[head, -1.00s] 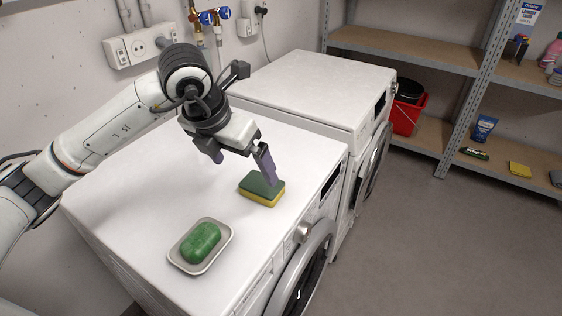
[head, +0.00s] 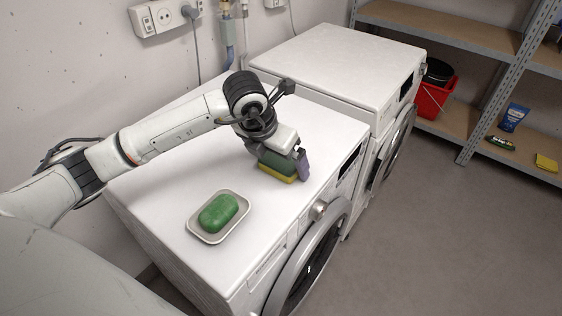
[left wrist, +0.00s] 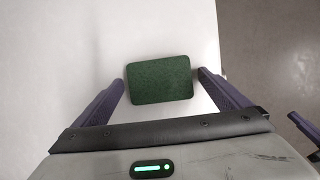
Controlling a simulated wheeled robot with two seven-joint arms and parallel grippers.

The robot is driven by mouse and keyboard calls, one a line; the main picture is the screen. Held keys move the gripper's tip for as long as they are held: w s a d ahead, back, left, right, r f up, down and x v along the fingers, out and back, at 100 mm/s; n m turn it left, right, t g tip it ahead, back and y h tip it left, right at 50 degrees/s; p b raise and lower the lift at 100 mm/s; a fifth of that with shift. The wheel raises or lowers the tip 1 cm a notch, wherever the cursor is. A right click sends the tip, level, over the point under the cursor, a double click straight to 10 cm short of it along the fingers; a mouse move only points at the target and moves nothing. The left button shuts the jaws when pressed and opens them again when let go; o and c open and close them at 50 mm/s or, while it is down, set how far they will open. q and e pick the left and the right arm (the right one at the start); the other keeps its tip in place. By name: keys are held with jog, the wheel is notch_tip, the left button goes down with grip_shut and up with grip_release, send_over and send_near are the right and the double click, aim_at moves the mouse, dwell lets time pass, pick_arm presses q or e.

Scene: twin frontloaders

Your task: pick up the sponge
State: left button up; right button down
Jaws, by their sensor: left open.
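The sponge (head: 279,168), yellow below with a green top, lies on the white top of the nearer washing machine. In the left wrist view the green face of the sponge (left wrist: 159,79) lies between the fingers, with a gap on each side. My left gripper (head: 282,166) is open and low over the sponge, hiding part of it in the head view. One purple finger shows on the sponge's right side. The left gripper's fingers (left wrist: 160,92) also show in the left wrist view.
A green soap bar (head: 218,212) sits in a pale dish (head: 206,237) at the front left of the machine top (head: 165,190). A second machine (head: 335,62) stands behind. Shelves with a red bucket (head: 434,98) are at the right.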

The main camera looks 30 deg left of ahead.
pick_arm(q)
jog(key=c, duration=1.1)
